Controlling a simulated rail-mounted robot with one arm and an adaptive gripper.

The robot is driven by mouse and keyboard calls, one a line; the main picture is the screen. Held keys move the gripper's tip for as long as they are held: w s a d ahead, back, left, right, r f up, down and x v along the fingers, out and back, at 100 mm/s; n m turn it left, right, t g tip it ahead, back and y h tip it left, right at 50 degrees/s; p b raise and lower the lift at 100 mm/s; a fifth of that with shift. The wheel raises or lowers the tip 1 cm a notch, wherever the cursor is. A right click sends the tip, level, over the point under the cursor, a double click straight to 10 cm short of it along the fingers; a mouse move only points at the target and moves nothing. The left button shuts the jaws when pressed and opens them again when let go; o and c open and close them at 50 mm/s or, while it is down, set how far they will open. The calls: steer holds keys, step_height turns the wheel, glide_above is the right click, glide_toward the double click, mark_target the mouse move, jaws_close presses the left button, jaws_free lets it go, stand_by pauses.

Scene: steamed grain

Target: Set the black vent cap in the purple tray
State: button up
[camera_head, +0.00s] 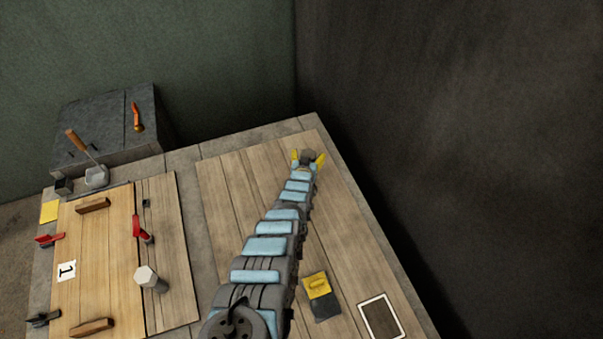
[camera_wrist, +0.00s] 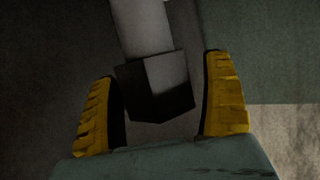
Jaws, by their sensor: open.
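My gripper (camera_head: 308,158) is over the far right part of the wooden table, its yellow fingers spread. In the wrist view my gripper (camera_wrist: 165,108) is open, with one yellow finger at each side. A dark, angular block with a black lower face (camera_wrist: 160,100) shows between the fingers, below a pale grey upright shape (camera_wrist: 146,28). Gaps show between the block and both fingers. It may be the black vent cap, but I cannot tell for sure. I see no clearly purple tray in either view.
A pale hexagonal-topped post (camera_head: 147,279) stands on the left boards, near red clamps (camera_head: 142,230) and wooden bars (camera_head: 92,205). A grey box (camera_head: 105,130) stands back left.

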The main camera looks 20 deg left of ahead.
steer(key=shift+s+d+r+p, duration=0.2)
steer(key=shift+s+r+p, duration=0.45)
steer(key=shift+p, duration=0.25)
steer(key=shift+s+f, duration=0.1)
steer(key=shift+s, duration=0.15)
steer(key=shift+s+r+p, duration=0.25)
steer(key=shift+s+p, duration=0.2)
steer(key=shift+p, duration=0.15)
steer(key=p+v, duration=0.8)
steer(key=v, duration=0.5)
steer(key=shift+s, duration=0.35)
